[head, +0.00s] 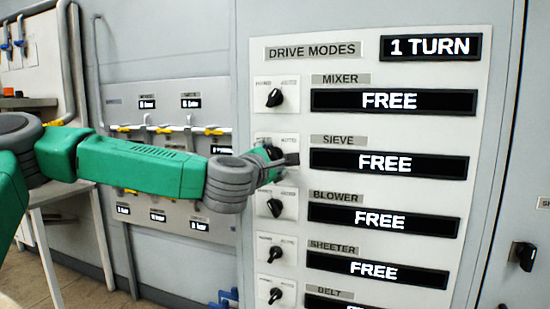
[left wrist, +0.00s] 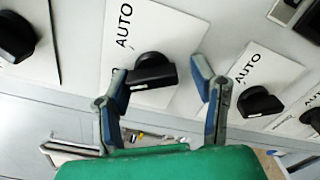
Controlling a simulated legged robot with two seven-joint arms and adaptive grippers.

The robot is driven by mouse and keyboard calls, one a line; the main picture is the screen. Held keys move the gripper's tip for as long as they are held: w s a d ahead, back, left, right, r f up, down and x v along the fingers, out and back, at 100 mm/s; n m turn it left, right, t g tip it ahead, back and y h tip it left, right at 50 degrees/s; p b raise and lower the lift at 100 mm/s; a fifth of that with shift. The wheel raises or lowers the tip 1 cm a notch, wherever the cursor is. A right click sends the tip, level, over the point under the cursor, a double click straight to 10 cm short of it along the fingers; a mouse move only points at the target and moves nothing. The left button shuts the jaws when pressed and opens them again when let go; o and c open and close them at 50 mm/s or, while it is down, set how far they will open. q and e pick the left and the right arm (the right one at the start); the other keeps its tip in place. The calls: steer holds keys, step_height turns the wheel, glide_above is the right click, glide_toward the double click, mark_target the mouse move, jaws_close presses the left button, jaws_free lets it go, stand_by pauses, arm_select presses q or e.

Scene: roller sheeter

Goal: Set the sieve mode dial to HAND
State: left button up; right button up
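The sieve dial is a black knob on a white plate (head: 289,140) beside the SIEVE label (head: 345,140). In the head view my left gripper (head: 284,160) is in front of it and hides most of the knob. In the left wrist view a black dial (left wrist: 152,74) on a plate marked AUTO sits between the two fingertips of my left gripper (left wrist: 161,72). The fingers are spread apart, and I cannot tell whether either touches the knob. The sieve display (head: 385,163) reads FREE. My right gripper is not in view.
The mixer dial (head: 274,98) is just above and the blower dial (head: 275,207) just below. The sheeter dial (head: 275,253) and belt dial (head: 275,295) are lower. Their visible displays read FREE; the top display (head: 430,46) reads 1 TURN. A black handle (head: 524,255) projects at right.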

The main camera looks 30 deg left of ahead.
arm_select(q)
steer(key=shift+s+a+r, duration=0.1)
steer(key=shift+a, duration=0.15)
steer(key=v, duration=1.1)
steer(key=shift+s+f, duration=0.2)
steer(key=shift+s, duration=0.2)
steer(key=s+d+f+m+g+h+b, duration=0.15)
steer(key=d+f+m, duration=0.3)
steer(key=f, duration=0.65)
steer(key=s+d+f+m+g+h, duration=0.1)
steer(key=d+f+m+g+h, duration=0.4)
steer(key=f, duration=0.6)
steer(key=s+d+f+m+g, duration=0.1)
steer(key=s+d+f+m, duration=0.15)
steer(key=f+m, duration=0.6)
steer(key=s+a+f+m+g+y, duration=0.1)
steer(key=s+f+m+g, duration=0.3)
steer(key=s+f, duration=0.7)
steer(key=s+a+f+m+g+y+b, duration=0.1)
steer(key=s+a+f+m+g, duration=0.3)
steer(key=s+f, duration=0.8)
step_height(320, 180, down, 2)
steer(key=shift+f+m+g+b, duration=0.1)
steer(key=shift+m+g+b, duration=0.2)
steer(key=shift+m+g, duration=0.35)
